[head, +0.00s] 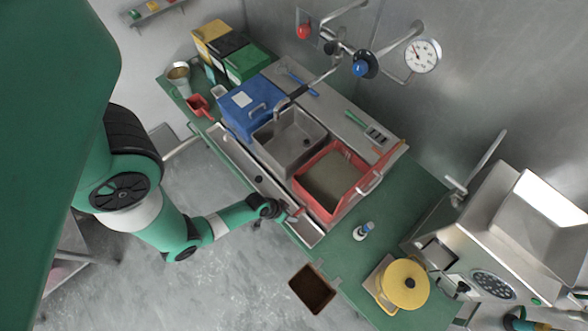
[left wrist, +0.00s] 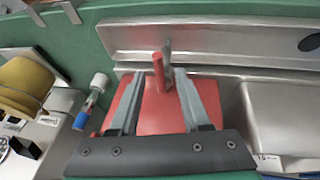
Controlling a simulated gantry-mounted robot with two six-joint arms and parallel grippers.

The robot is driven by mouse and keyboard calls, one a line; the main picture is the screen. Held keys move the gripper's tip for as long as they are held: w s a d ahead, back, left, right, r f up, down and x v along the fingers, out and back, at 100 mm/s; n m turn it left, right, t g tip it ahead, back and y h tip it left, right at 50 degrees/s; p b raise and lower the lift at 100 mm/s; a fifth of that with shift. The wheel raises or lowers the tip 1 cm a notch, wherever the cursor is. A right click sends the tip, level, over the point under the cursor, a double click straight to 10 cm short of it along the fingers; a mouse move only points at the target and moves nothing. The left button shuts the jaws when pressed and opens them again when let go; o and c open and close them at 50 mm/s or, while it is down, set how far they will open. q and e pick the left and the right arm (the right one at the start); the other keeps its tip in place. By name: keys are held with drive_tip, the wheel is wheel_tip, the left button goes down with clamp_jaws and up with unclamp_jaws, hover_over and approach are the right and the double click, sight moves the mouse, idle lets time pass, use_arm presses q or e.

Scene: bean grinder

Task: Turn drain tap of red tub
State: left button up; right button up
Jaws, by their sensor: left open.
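The red tub (head: 327,208) sits on the green bench at the right end of a row of tubs and is filled with grey-brown liquid. Its drain tap (head: 297,214) is at the front wall, small in the head view. In the left wrist view, the tap's red handle (left wrist: 158,72) stands up beside a grey metal post, in front of the red tub wall (left wrist: 160,112). My left gripper (head: 279,211) is at the tub's front. Its two fingers (left wrist: 159,82) are open, one on each side of the handle, with gaps visible. Whether either touches the handle is unclear.
A steel sink (head: 290,138) and a blue tub (head: 247,106) stand left of the red tub. A steel trough (head: 250,168) runs along the front.

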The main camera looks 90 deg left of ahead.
use_arm(q)
drive_tip(key=p+v, duration=0.2)
drive_tip(key=v, duration=0.8)
drive_tip(key=shift+s+r, duration=0.15)
drive_tip(key=shift+d, duration=0.1)
